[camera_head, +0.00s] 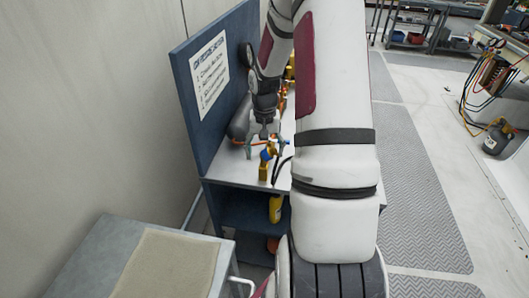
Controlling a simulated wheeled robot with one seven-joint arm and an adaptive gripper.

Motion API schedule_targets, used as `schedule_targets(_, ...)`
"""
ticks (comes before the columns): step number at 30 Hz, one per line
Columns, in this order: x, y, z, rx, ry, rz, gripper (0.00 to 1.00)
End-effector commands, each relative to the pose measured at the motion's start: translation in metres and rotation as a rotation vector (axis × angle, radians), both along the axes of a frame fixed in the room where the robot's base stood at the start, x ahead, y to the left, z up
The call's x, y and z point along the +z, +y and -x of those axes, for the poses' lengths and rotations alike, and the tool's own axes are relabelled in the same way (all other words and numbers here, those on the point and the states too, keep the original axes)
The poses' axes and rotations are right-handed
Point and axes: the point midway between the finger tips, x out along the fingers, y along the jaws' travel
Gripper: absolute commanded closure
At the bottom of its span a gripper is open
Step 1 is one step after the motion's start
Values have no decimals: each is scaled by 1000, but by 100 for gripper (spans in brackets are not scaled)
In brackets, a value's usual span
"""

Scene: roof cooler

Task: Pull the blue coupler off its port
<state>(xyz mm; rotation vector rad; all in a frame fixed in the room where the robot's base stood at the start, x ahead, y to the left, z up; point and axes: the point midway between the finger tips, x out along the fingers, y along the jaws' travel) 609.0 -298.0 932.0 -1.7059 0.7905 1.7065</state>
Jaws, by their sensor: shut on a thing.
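My gripper (265,149) points down over the near end of the blue bench, with a finger on each side of the blue coupler (268,154). It is shut on the coupler. The coupler is small and partly hidden by the fingers. It shows at the top of an upright brass port (263,172); I cannot tell whether the two are still joined.
A blue back panel (194,106) with a white instruction sheet (209,71) stands left of my gripper. A dark cylinder (239,123) and brass fittings lie close behind. Black hoses (281,168) run beside the port. A grey cart (97,262) with a tan mat stands front left.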

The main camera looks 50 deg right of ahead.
Motion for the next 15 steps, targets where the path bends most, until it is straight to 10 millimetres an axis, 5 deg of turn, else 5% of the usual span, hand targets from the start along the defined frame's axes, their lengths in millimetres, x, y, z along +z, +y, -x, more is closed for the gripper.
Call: schedule_targets(15,0,-3,4,7,-7,-4,48)
